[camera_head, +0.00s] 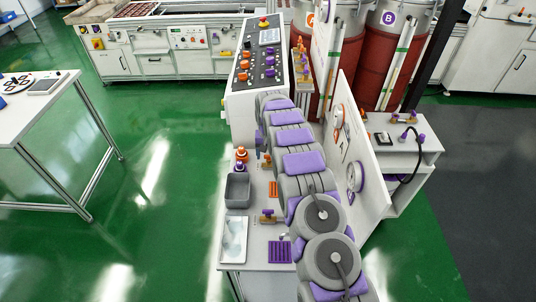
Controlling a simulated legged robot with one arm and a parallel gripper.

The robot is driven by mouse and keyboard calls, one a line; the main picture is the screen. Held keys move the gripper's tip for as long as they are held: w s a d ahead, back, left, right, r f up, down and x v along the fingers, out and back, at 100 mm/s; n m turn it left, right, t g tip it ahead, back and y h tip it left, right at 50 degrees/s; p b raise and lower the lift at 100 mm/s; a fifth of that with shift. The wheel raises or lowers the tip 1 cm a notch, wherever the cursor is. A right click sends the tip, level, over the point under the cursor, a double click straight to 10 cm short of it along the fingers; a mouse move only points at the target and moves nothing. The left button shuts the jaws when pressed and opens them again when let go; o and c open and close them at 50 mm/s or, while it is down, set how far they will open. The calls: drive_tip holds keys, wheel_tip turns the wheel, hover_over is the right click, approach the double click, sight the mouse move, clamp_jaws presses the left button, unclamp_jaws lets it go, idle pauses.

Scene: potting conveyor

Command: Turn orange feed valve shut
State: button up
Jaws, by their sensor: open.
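A small brass valve with an orange-looking part (265,159) stands on the bench beside my arm, partly hidden by it. More orange and brass fittings (301,50) stand upright beyond the far end of my arm, by the control console. I cannot tell which of these is the orange feed valve, or how its handle is turned. My grey and purple arm stretches away over the bench towards the console. My gripper jaws do not show; the arm's far links hide that end.
A purple-handled brass valve (268,216), a grey bin (237,190) and a white tray (233,240) lie left of my arm. The control console (251,100) stands beyond. A white upright panel (358,165) is close on the right.

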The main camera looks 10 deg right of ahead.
drive_tip(key=shift+d, duration=0.1)
drive_tip(key=shift+d, duration=0.1)
drive_tip(key=c, duration=1.1)
drive_tip(key=shift+o, duration=0.2)
